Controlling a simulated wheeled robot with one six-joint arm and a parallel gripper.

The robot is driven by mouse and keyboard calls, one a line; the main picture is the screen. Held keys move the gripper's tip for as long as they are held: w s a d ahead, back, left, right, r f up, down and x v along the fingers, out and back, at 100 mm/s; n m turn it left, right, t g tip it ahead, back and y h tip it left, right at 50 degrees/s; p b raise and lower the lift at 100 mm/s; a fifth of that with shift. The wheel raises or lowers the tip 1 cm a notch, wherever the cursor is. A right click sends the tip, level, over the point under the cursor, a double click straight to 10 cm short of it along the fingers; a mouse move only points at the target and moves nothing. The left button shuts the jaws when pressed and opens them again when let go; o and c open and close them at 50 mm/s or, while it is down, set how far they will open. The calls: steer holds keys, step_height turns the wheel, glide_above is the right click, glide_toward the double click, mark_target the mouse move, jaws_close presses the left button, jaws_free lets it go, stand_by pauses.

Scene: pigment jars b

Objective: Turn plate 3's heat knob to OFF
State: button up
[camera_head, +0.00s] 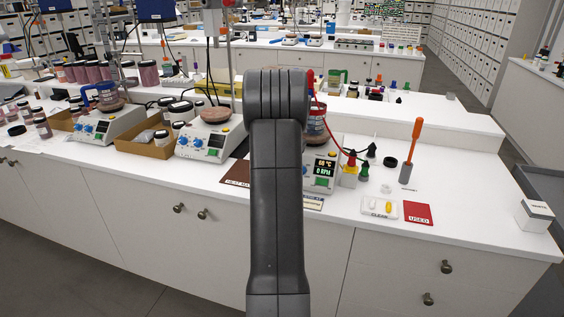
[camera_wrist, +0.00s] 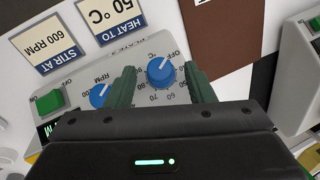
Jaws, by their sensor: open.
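Plate 3 (camera_head: 320,181) is a pale hot plate, partly hidden behind my arm in the head view, with a lit display reading 0 RPM on its lower line. Its front panel (camera_wrist: 75,75) shows upside down in the wrist view. The blue heat knob (camera_wrist: 161,73) sits under the °C print. Its white mark slants up and right, roughly toward OFF; I cannot tell its exact setting. My gripper (camera_wrist: 160,69) is open, with one green finger on each side of the heat knob. I cannot tell whether the fingers touch it. My gripper is hidden in the head view.
The blue RPM knob (camera_wrist: 99,95) is close to the left finger, with a green switch (camera_wrist: 49,101) beyond. Cards reading HEAT TO 50 °C (camera_wrist: 110,17) and STIR AT 600 RPM (camera_wrist: 49,48) lie in front. Another hot plate (camera_head: 205,146) stands to the left.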

steer(key=v, duration=1.3)
steer(key=shift+d+r, duration=0.15)
steer(key=shift+r, duration=0.1)
steer(key=x, duration=1.3)
steer(key=shift+f, duration=0.4)
